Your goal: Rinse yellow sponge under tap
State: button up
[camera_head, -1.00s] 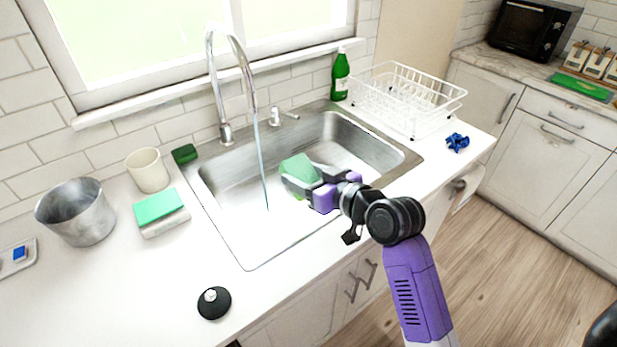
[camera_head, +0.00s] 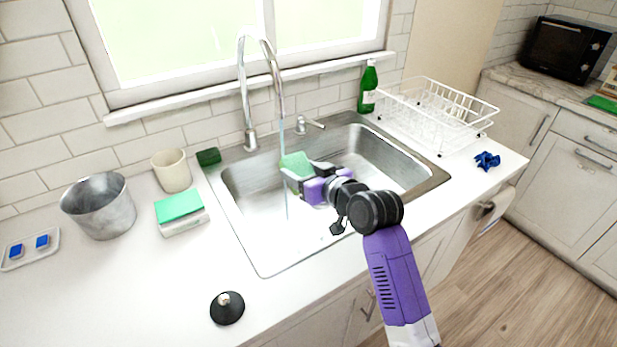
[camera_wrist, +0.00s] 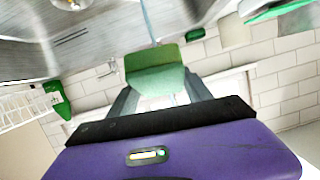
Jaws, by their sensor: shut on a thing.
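A sponge (camera_head: 294,161) is between the fingers of my gripper (camera_head: 300,174), above the sink basin (camera_head: 245,232). Its visible faces look green, and I see no clear yellow on it. It also shows in the wrist view (camera_wrist: 156,68), pinched between both fingers. The curved metal tap (camera_head: 243,95) is on, and a thin water stream (camera_head: 286,200) falls into the basin. The stream passes at the sponge's left edge in the head view. I cannot tell whether it touches the sponge.
A green bottle (camera_head: 367,88), a white dish rack (camera_head: 435,120) and a blue scrubber (camera_head: 487,160) are on the right.

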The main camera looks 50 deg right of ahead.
jog(key=shift+a+b+x, duration=0.2)
jog(key=shift+b+x, duration=0.1)
jog(key=shift+x, duration=1.65)
jog(key=shift+w+r, duration=0.15)
jog(key=shift+r, duration=0.05)
jog(key=s+p, duration=0.1)
jog(key=s, duration=0.7)
jog(key=shift+a, duration=0.4)
jog(key=p, duration=0.4)
send_near(292, 167)
jog(key=shift+s+d, duration=0.85)
jog(key=shift+d, duration=0.3)
jog(key=shift+f, duration=0.4)
jog(key=shift+s, duration=0.1)
